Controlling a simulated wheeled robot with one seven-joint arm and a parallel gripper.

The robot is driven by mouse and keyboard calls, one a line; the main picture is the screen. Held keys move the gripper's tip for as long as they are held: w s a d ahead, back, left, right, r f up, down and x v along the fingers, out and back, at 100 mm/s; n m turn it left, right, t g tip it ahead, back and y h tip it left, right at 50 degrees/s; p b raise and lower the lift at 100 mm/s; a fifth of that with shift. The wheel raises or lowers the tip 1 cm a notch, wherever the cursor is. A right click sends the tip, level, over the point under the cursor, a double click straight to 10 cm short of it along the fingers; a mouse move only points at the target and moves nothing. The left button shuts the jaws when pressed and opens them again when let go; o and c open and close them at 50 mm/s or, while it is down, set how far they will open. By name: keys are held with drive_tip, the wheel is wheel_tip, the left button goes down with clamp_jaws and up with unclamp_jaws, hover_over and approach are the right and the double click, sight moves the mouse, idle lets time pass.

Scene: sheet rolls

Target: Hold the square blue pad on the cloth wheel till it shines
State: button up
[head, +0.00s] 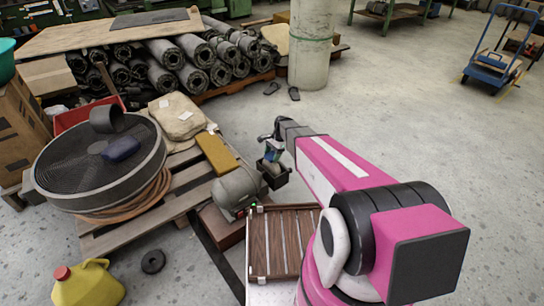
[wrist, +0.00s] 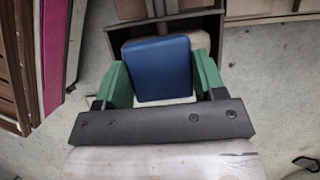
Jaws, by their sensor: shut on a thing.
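My gripper (head: 272,150) is shut on the square blue pad (wrist: 163,68); its green fingers (wrist: 164,82) press on the pad's left and right sides in the wrist view. In the head view the pad (head: 272,154) is small and partly covered by the gripper. It is over a dark open box (head: 276,177) at the right end of a grey motor (head: 238,188). A pale beige rounded surface (wrist: 200,40) shows behind the pad in the wrist view, possibly the cloth wheel. The pad hides most of it, and I cannot tell whether they touch.
A slatted brown top (head: 283,243) stands in front of the motor. A yellow jug (head: 88,285) is at front left.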

drive_tip(key=shift+r, duration=4.15)
